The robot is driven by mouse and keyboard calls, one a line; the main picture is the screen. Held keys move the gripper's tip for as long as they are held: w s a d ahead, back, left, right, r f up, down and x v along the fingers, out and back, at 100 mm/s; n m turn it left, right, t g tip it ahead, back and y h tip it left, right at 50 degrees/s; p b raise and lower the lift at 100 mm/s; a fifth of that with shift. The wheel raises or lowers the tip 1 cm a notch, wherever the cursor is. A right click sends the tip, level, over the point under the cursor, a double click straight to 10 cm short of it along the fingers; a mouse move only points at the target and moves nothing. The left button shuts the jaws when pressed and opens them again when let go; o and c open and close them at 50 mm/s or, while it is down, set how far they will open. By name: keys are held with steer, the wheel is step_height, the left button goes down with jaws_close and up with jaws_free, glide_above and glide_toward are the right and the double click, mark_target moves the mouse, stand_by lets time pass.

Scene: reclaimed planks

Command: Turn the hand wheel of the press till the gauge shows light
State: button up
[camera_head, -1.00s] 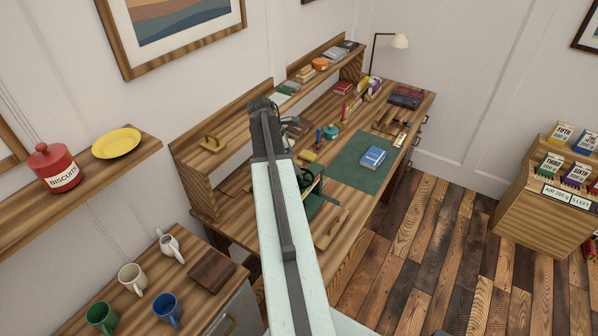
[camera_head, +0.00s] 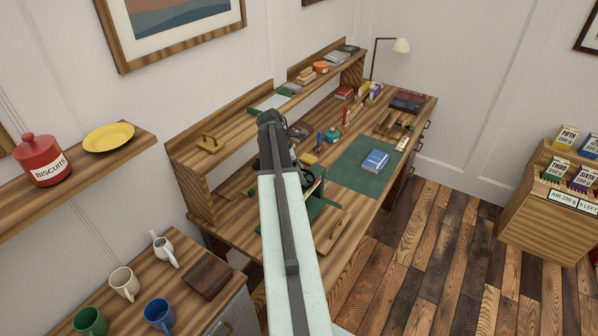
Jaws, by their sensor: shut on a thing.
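The green press (camera_head: 312,200) stands on the wooden desk (camera_head: 345,215), partly hidden behind my arm. Part of its dark hand wheel (camera_head: 309,181) shows just right of the arm. My gripper (camera_head: 274,140) is at the far end of my pale arm, dark and seen from behind, at the press. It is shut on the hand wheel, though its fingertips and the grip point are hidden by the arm. I cannot make out the gauge or its reading.
A raised shelf (camera_head: 235,130) runs behind.

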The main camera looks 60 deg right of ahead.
steer(key=m+g+y, duration=0.1)
steer(key=m, duration=0.3)
steer(key=shift+w+d, duration=0.1)
steer(key=shift+d, duration=0.1)
steer(key=shift+m+y, duration=0.8)
steer(key=shift+m, duration=1)
steer(key=o, duration=1.4)
steer(key=shift+c, duration=0.2)
